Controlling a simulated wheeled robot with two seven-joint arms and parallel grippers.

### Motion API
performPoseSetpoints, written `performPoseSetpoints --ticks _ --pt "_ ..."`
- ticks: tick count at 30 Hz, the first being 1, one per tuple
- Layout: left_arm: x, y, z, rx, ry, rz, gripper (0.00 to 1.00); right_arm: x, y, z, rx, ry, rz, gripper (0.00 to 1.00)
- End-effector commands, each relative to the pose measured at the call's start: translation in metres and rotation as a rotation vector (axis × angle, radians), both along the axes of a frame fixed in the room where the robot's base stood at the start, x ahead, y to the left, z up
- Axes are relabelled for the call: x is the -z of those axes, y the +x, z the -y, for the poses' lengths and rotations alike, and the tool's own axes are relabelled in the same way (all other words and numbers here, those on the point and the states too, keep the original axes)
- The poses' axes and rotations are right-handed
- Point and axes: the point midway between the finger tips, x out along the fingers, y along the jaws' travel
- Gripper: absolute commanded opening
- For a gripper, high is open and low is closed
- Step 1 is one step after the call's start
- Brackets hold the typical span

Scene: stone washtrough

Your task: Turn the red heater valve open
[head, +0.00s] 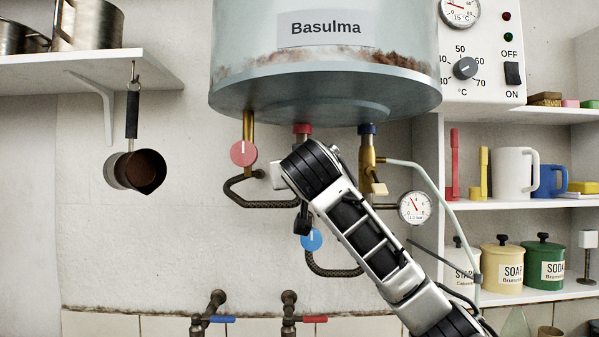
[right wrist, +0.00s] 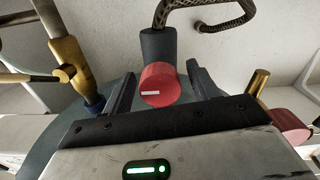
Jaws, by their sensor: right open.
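The red heater valve's round knob (right wrist: 158,85), with a short white mark lying sideways on its face, shows in the right wrist view on a dark grey valve body (right wrist: 158,48). My right gripper (right wrist: 160,69) is open, one finger on either side of the knob; gaps show and it is not gripped. In the head view my right arm (head: 350,215) hides this knob under the heater (head: 325,95); only the red collar (head: 302,129) above it shows. My left gripper is out of view.
A paler red knob (head: 243,153) on a brass pipe stands left of the arm. A blue knob (head: 311,239) hangs below. A brass valve (head: 368,160) and pressure gauge (head: 415,208) are right. A pan (head: 136,170) hangs at left, with clear wall between.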

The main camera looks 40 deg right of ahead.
Motion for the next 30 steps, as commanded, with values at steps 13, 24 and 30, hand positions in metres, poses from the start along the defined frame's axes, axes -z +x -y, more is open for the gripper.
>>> performPoseSetpoints --ticks 13,24,30 --pt "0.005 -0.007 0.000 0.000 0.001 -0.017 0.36 0.000 0.000 0.000 0.000 0.000 -0.001 0.15" --pt "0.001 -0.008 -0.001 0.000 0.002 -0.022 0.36 -0.001 0.000 0.000 0.000 -0.080 -0.071 0.15" --pt "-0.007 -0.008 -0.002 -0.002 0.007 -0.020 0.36 -0.002 0.000 0.000 0.000 -0.199 -0.172 0.15"
